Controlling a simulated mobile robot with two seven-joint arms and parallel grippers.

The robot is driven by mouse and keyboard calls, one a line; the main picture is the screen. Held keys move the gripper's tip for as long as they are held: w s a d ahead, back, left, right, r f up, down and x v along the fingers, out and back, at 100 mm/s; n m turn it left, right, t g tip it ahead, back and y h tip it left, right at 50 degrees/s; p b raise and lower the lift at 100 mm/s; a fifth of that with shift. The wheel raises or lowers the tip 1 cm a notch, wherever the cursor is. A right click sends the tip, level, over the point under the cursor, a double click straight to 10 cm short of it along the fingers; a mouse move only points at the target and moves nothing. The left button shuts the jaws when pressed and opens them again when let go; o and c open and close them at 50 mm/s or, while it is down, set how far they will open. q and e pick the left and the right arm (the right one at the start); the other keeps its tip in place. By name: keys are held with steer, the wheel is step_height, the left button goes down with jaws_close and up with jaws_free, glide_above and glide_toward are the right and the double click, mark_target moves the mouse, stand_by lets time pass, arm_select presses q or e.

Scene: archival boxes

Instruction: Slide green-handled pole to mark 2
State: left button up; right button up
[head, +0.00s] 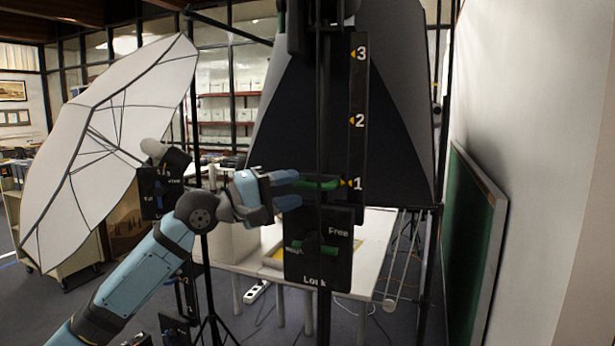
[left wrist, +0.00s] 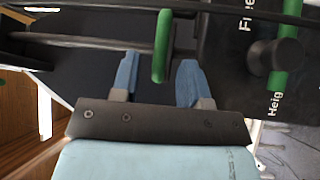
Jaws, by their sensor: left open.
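The green pole handle (head: 318,184) sits level with mark 1 on the black numbered scale (head: 358,120), which carries marks 1, 2 and 3. My left gripper (head: 287,190) is at the handle's left end in the head view. In the left wrist view, the green handle (left wrist: 162,46) lies between the two blue fingers of my left gripper (left wrist: 156,78), which are apart. Below the handle, a black lock plate (head: 318,270) reads "Free" and "Lock" and carries a second green lever (head: 314,248), which also shows in the left wrist view (left wrist: 282,55). My right gripper is not seen.
A white umbrella (head: 105,140) on a stand is at the left. A large dark softbox (head: 400,110) hangs behind the scale. A white table (head: 365,250) stands behind the lock plate. A green board (head: 470,255) leans on the right wall.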

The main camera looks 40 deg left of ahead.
mark_target(301, 186)
arm_select(q)
steer(key=shift+p+x, duration=0.4)
steer(key=shift+x, duration=1.55)
steer(key=shift+r, duration=0.1)
jaws_close()
